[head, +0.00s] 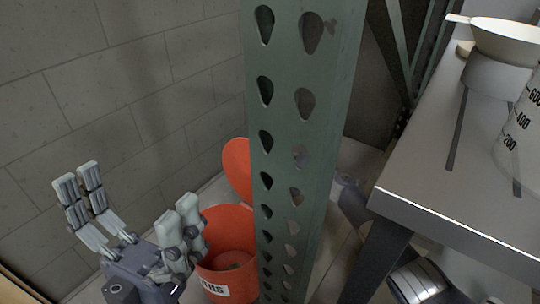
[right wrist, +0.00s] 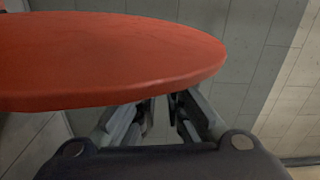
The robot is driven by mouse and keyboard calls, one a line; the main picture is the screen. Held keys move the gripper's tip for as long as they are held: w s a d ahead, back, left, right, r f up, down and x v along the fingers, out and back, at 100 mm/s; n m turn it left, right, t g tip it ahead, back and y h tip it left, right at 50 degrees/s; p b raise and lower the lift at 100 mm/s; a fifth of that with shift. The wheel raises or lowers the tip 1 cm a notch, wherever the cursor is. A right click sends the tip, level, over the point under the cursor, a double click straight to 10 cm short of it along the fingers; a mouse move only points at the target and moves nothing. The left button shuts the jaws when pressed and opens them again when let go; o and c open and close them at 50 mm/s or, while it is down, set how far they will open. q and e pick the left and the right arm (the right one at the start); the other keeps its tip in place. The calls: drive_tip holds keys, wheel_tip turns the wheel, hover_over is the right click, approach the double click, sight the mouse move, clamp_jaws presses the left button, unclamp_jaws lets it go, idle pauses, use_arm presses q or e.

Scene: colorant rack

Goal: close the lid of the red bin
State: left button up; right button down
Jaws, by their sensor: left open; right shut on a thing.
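The red bin (head: 227,256) stands on the floor left of the green post, with a white label on its front and its mouth open. Its red lid (head: 237,168) is raised at the back, partly hidden by the post. The lid (right wrist: 110,55) fills the upper left of the right wrist view. My right gripper (right wrist: 160,108) is at the lid's edge, shut on it; the lid hides the fingertips. My left gripper (head: 134,196) is open and empty, its fingers spread, just left of the bin, with one finger pair overlapping the bin's left side in the picture.
A green perforated rack post (head: 305,120) stands in front of the bin and blocks part of the view. A grey table (head: 450,185) at the right bears a clear graduated beaker (head: 522,125) and a white bowl (head: 505,40). A grey block wall (head: 130,90) closes the back.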

drive_tip(key=shift+f, duration=0.15)
drive_tip(key=s+a+n, duration=0.4)
drive_tip(key=s, duration=0.2)
drive_tip(key=shift+s+r, duration=0.2)
drive_tip(key=shift+r, duration=0.1)
drive_tip(key=c, duration=1.7)
unclamp_jaws()
drive_tip(key=shift+w, duration=0.1)
drive_tip(key=shift+r, duration=0.1)
drive_tip(key=v, duration=0.7)
drive_tip(key=shift+s+d, duration=0.2)
